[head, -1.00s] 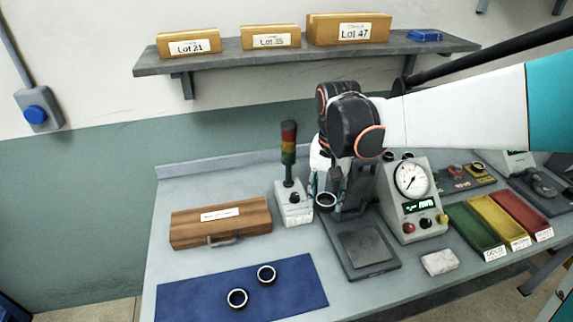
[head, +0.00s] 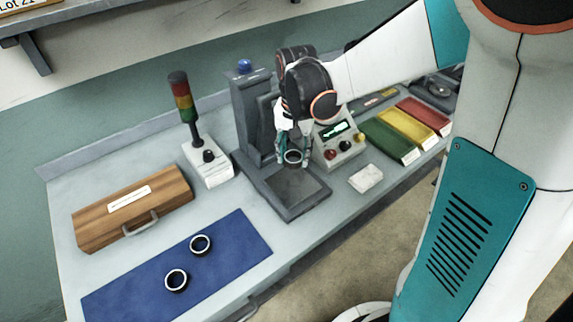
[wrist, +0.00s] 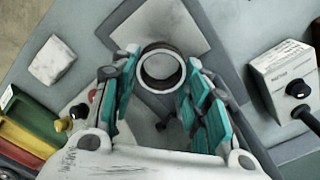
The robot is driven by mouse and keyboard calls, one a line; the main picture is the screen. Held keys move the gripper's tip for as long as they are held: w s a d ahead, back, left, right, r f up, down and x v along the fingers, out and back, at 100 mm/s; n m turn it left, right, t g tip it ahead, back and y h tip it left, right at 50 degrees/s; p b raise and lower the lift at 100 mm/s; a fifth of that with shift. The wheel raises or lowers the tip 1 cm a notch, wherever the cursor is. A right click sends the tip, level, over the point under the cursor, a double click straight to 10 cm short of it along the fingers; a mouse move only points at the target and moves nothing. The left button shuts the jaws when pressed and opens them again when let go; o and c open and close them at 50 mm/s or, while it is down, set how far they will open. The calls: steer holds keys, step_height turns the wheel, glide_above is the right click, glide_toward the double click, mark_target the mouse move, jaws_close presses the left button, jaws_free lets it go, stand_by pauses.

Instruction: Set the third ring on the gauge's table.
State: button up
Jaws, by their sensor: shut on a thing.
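My gripper (head: 291,150) is shut on a dark ring with a bright rim (head: 292,163). In the wrist view the ring (wrist: 161,47) sits between the fingertips, its hole facing the camera. The gauge is a grey stand with a column (head: 250,105) and a flat square table (head: 302,190) on its base. The held ring is over the back part of this table and looks above it; the exact gap cannot be told. The table also shows behind the ring in the wrist view (wrist: 190,25). Two more rings, one farther (head: 201,254) and one nearer (head: 176,290), lie on a blue mat (head: 120,300).
A wooden case (head: 135,208) and a signal-light box (head: 208,165) stand left of the gauge. Right of it are a control box (head: 340,150), a white block (head: 366,179), and green (head: 388,139), yellow (head: 408,125) and red (head: 427,114) trays.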

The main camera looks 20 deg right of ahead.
mark_target(293, 182)
steer(key=shift+f+b, duration=1.15)
steer(key=shift+f, duration=3.25)
steer(key=shift+f, duration=0.2)
steer(key=o, duration=1.1)
steer(key=shift+r, duration=0.1)
steer(key=shift+o, duration=0.2)
steer(key=shift+r, duration=0.1)
